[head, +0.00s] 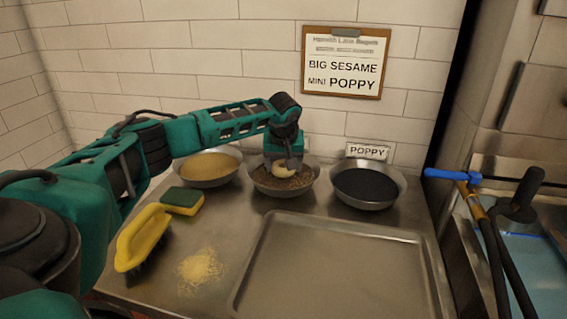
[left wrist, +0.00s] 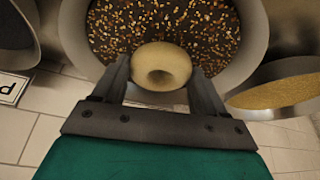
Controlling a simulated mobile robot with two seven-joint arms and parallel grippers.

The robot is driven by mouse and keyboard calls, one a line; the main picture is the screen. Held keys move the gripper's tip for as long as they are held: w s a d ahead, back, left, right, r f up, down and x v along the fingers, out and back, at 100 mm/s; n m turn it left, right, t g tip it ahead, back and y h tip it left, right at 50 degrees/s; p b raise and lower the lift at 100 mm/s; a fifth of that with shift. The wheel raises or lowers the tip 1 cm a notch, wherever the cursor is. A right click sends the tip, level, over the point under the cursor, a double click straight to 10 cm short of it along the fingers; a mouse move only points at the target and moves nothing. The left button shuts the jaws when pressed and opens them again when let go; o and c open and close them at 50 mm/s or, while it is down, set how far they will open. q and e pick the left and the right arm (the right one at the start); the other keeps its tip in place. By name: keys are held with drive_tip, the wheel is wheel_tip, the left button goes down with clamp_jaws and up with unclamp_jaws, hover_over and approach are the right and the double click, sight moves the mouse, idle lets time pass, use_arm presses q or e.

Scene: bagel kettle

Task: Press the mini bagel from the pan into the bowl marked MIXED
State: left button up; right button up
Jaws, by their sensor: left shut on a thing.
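My left gripper (head: 283,164) is shut on a small pale bagel (head: 284,170), low over the middle bowl (head: 258,187). In the left wrist view the bagel (left wrist: 161,66) sits between the two fingers (left wrist: 161,82). The bowl (left wrist: 252,62) there holds mixed brown, tan and dark seeds. Whether the bagel touches the seeds I cannot tell. No MIXED label is readable; the arm covers the wall behind that bowl. The pan (head: 330,270) on the counter front is empty. My right gripper is not in view.
A tan-seed bowl (head: 208,167) is left of the middle bowl, and a black-seed bowl (head: 368,186) right, below a POPPY card (head: 367,151). A sponge (head: 182,201), yellow brush (head: 142,236) and spilled seeds (head: 200,268) lie left. A wall board (head: 343,62) reads BIG SESAME, MINI POPPY.

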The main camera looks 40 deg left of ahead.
use_arm(q)
drive_tip(key=shift+f, duration=0.4)
idle(1.2)
wheel_tip(320, 180, up, 6)
drive_tip(key=p, duration=0.4)
drive_tip(key=shift+f, duration=0.2)
drive_tip(key=shift+r+p, duration=0.55)
drive_tip(key=shift+r, duration=1.7)
